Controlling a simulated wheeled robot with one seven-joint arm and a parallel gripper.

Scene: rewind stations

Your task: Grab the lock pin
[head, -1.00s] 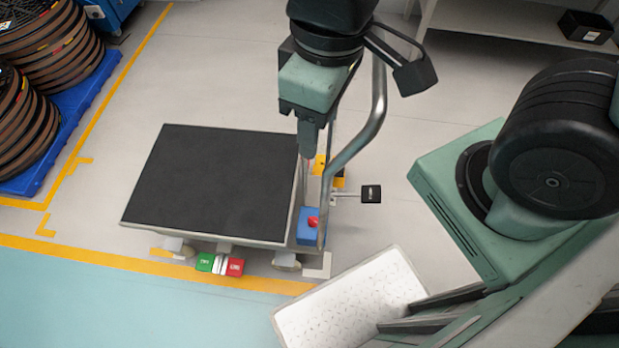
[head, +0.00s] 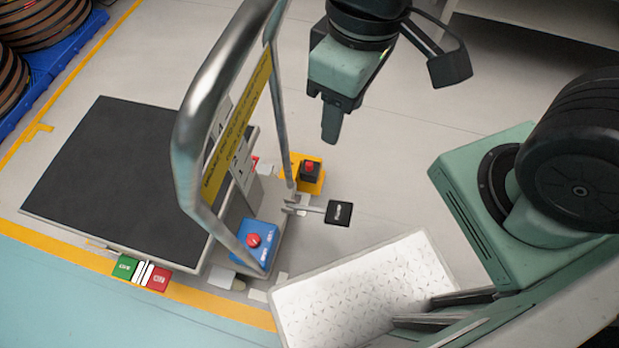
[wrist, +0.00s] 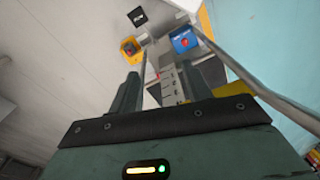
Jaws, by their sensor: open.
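A platform cart (head: 120,170) with a black top stands at the left, its bent metal handle (head: 195,125) upright at its right end. At the handle's foot are a blue box with a red knob (head: 254,240) and a yellow box with a red knob (head: 310,168). A black tag on a lever (head: 338,212) sticks out to the right. I cannot tell which of these is the lock pin. My gripper (head: 331,125) hangs open and empty, right of the handle. In the wrist view the blue box (wrist: 184,40) and yellow box (wrist: 129,46) appear beyond the open fingers.
Green and red pedals (head: 140,272) sit at the cart's near edge. A white tray (head: 345,300) lies in front, close to the cart's right end. Reels on a blue pallet (head: 45,75) stand at the far left.

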